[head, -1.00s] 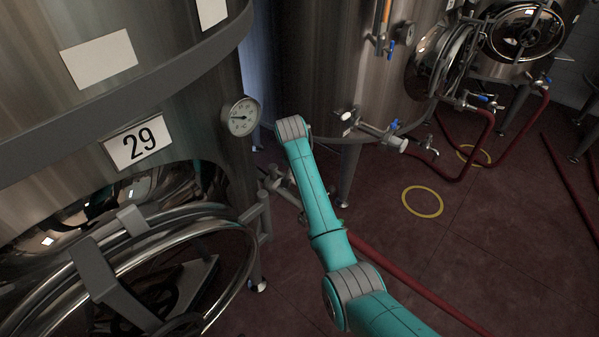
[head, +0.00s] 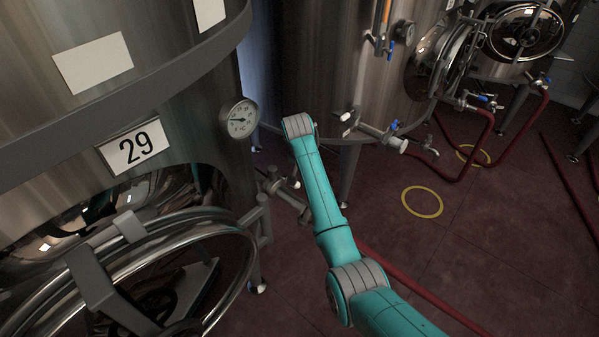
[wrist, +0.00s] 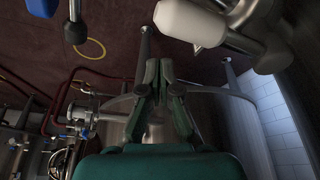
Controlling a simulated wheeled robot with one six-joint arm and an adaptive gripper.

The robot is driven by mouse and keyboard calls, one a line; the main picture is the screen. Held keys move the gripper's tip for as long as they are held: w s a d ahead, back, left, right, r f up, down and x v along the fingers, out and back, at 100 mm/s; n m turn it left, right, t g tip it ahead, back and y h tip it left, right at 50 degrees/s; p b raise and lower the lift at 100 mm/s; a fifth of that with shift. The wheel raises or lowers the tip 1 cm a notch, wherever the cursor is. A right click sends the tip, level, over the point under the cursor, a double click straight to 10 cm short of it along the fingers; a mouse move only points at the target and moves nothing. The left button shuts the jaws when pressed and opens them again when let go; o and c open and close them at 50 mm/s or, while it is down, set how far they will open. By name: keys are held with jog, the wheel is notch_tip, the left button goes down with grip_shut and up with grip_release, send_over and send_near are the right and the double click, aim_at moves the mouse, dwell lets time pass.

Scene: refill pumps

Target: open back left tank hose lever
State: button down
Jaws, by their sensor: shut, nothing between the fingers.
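In the head view the back tank (head: 310,70) stands behind my arm, with an outlet valve (head: 378,136) low on its side and a small blue lever (head: 394,125) on it. A white knob (head: 347,117) sits left of that valve. My gripper (wrist: 159,68) shows only in the wrist view; its fingers are shut and empty. In that view a white-ended fitting (wrist: 190,22) is close, above right of the fingertips and apart from them. A blue-ended part (wrist: 75,32) hangs at upper left. I cannot tell which lever these belong to.
Tank 29 (head: 160,110) with a gauge (head: 238,119) and round hatch (head: 130,270) fills the left. Its pipe fitting (head: 280,188) is close to my arm. A red hose (head: 430,298) lies on the floor. Open floor with a yellow ring (head: 422,201) lies right.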

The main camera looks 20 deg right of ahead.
jog(key=w+v, duration=0.1)
jog(key=v, duration=0.8)
jog(key=shift+a+r, duration=0.15)
jog(key=shift+r, duration=0.35)
